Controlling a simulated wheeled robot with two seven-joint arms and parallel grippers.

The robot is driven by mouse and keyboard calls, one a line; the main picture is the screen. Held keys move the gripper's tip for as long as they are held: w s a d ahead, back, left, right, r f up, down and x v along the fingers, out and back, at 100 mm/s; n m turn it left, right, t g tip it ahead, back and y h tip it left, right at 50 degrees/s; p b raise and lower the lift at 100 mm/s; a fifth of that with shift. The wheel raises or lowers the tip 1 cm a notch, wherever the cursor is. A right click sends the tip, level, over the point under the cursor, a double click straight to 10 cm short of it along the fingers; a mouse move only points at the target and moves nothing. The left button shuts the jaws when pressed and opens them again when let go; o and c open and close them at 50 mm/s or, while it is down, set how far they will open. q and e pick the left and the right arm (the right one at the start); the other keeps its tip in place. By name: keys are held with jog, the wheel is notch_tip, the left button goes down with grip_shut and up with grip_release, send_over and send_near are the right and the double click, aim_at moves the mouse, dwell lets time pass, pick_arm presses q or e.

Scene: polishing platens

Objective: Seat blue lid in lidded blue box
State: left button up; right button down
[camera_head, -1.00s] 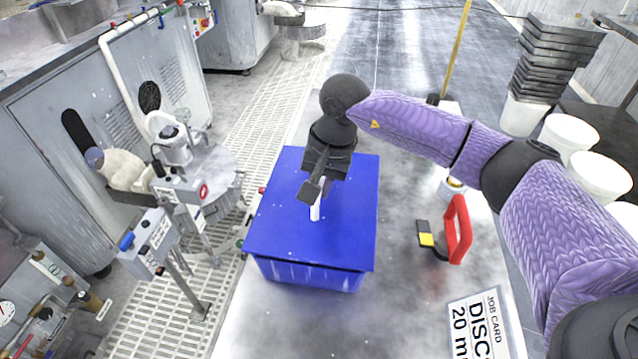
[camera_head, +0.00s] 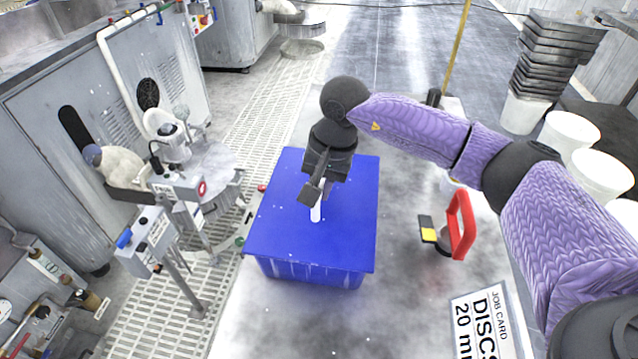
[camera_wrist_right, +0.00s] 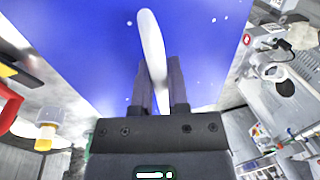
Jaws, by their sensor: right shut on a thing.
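The blue lid (camera_head: 275,225) lies over the top of the blue box (camera_head: 315,275), whose front wall shows below the lid's front edge. I cannot tell whether the lid is fully seated. A white upright handle (camera_head: 316,212) stands near the lid's middle. My right gripper (camera_head: 311,190) is above the lid and shut on this handle. In the right wrist view, the white handle (camera_wrist_right: 152,50) passes between the two fingers (camera_wrist_right: 158,85), with the blue lid (camera_wrist_right: 90,45) behind. The inside of the box is hidden. My left gripper is not in view.
The box stands on a grey table (camera_head: 400,300). To its right are a red-handled tool (camera_head: 462,225) and a job card (camera_head: 485,320). White buckets (camera_head: 570,135) and stacked dark trays (camera_head: 555,70) stand at the right. A machine (camera_head: 185,160) stands left.

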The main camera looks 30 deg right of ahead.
aim_at(330, 204)
jog(key=c, duration=0.5)
grip_release()
jog(key=shift+c, duration=0.2)
jog(key=shift+r, duration=0.1)
notch_tip(330, 204, up, 9)
jog(key=s+d+p, duration=0.1)
jog(key=p, duration=0.1)
jog(key=shift+d+r, duration=0.2)
jog(key=shift+d, duration=0.05)
jog(key=shift+s, duration=0.1)
